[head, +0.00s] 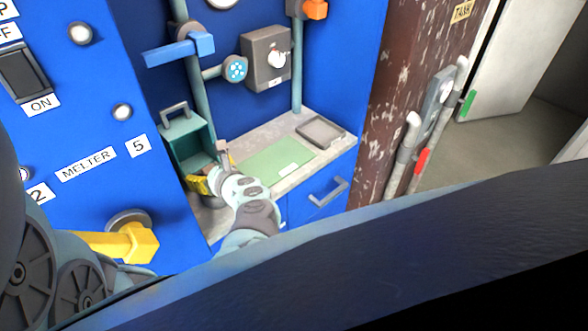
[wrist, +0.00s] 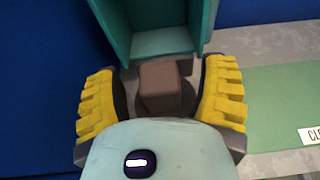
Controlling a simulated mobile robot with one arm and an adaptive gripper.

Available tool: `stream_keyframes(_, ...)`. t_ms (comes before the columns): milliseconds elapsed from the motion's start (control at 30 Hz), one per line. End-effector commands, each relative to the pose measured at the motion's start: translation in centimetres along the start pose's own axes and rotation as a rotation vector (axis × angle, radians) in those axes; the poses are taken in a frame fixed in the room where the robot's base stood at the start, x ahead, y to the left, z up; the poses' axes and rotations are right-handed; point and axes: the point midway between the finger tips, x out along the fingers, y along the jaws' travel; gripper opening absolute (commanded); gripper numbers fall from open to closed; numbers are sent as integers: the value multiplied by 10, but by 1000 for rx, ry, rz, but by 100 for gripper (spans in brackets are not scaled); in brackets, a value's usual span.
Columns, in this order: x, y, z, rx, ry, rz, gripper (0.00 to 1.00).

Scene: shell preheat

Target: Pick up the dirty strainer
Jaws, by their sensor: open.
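My gripper (wrist: 160,72) is open, its yellow-padded fingers standing on either side of a brown block-like piece (wrist: 162,86) in the wrist view. This piece may be the dirty strainer or its handle; its lower part looks dark and is partly hidden. I cannot tell whether the fingers touch it. In the head view my gripper (head: 212,180) is low at the left end of the counter, in front of an open teal housing (head: 184,136). The housing also shows just beyond the brown piece in the wrist view (wrist: 158,44).
A green mat (head: 270,163) with a partly legible label lies to the right on the grey counter (head: 292,128). A dark shallow tray (head: 320,132) is at its right end. A blue panel (head: 90,110) bounds the left; a pipe with a blue lever (head: 180,50) rises behind.

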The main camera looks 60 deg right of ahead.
Motion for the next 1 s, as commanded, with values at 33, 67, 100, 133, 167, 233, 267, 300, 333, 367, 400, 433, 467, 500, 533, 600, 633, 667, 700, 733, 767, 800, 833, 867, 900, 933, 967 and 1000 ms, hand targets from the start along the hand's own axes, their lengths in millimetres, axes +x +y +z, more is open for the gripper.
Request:
stream_keyframes(33,0,1,0,0,1,2,71)
stream_keyframes(67,0,1,0,0,1,2,71)
stream_keyframes(100,0,1,0,0,1,2,71)
stream_keyframes(133,0,1,0,0,1,1,71)
stream_keyframes(167,0,1,0,0,1,1,71)
stream_keyframes(233,0,1,0,0,1,1,69)
stream_keyframes(267,0,0,0,0,1,1,66)
stream_keyframes(300,0,0,0,0,1,1,61)
stream_keyframes(333,0,0,0,0,1,1,58)
stream_keyframes(367,0,0,0,0,1,1,55)
stream_keyframes(400,0,0,0,0,1,1,51)
stream_keyframes(433,0,0,0,0,1,1,48)
stream_keyframes(467,0,0,0,0,1,1,45)
stream_keyframes(500,0,0,0,0,1,1,41)
stream_keyframes(533,0,0,0,0,1,1,38)
stream_keyframes(600,0,0,0,0,1,1,30)
stream_keyframes(633,0,0,0,0,1,1,27)
stream_keyframes(667,0,0,0,1,1,1,24)
stream_keyframes(700,0,0,0,1,1,1,20)
stream_keyframes(733,0,0,0,1,1,0,17)
stream_keyframes(767,0,0,0,1,1,0,14)
stream_keyframes(800,0,0,0,1,1,0,10)
stream_keyframes(833,0,0,0,1,1,0,7)
stream_keyframes(867,0,0,0,1,1,0,4)
stream_keyframes(900,0,0,-1,1,1,0,0)
stream_keyframes(933,0,0,-1,1,1,0,0)
stream_keyframes(967,0,0,-1,1,1,0,0)
stream_keyframes(1000,0,0,-1,1,1,0,0)
